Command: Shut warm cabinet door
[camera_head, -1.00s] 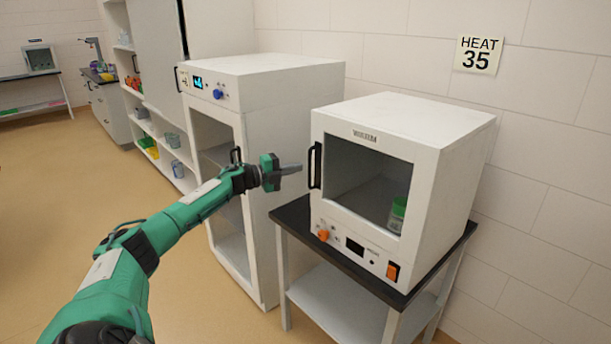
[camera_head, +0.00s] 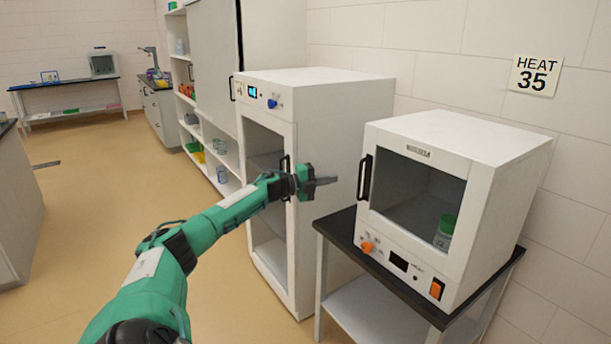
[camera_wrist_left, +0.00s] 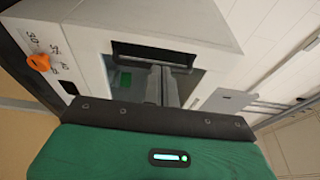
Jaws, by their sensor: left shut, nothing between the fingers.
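The warm cabinet (camera_head: 500,150) is the small white box on a dark-topped stand, near the HEAT 35 sign. Its door (camera_head: 412,195) has a dark window and a black upright handle (camera_head: 365,178) on its left edge. The door looks flush with the box; I see no clear gap. A green-capped jar (camera_head: 444,232) shows behind the window. My left gripper (camera_head: 334,181) is shut and empty, left of the handle and apart from it in the picture. In the left wrist view its fingers (camera_wrist_left: 160,85) overlap the window below the handle (camera_wrist_left: 153,57). My right gripper is not in view.
A taller white cabinet (camera_head: 350,130) with a blue knob stands behind my left gripper. The stand (camera_head: 375,262) carries the warm cabinet. Shelves (camera_head: 215,155) line the back. The floor (camera_head: 90,220) to the left is open.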

